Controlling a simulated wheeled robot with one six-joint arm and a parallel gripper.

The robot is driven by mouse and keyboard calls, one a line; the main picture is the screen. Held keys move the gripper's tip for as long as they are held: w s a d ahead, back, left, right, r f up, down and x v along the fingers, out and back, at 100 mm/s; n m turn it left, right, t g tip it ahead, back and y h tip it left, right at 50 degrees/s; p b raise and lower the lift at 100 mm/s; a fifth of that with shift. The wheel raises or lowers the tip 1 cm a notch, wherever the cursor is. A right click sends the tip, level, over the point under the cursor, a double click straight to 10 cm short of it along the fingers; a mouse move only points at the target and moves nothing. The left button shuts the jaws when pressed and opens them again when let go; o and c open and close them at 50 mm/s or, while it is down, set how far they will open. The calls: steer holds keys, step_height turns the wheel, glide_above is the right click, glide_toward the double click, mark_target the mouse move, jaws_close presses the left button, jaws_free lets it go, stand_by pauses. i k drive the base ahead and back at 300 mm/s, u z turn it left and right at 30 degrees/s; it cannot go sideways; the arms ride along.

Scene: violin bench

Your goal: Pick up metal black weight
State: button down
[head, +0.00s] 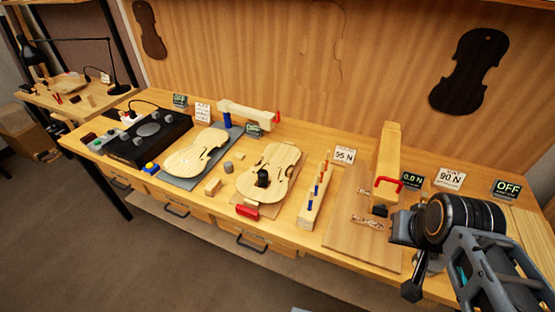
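A small black weight (263,177) stands on a pale violin plate (281,160) in the middle of the bench. It looks like a dark upright cylinder, and its lower part touches the plate. My gripper (412,289) is at the lower right, in front of the bench's right part and well to the right of the weight. It is apart from the weight. Its fingers are small and partly hidden by my wrist, so I cannot tell whether they are open or shut.
A second violin plate (196,152) lies on a grey mat to the left. Small grey cylinders (228,167) and a wooden block (212,186) sit between the plates. A peg rack (314,198) and a tall wooden press (388,160) stand to the right of the weight.

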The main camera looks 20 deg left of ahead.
mark_target(262, 175)
steer(key=u, duration=0.35)
steer(key=k, duration=0.4)
steer(key=u, duration=1.5)
steer(key=i, duration=1.4)
steer(key=z, duration=0.65)
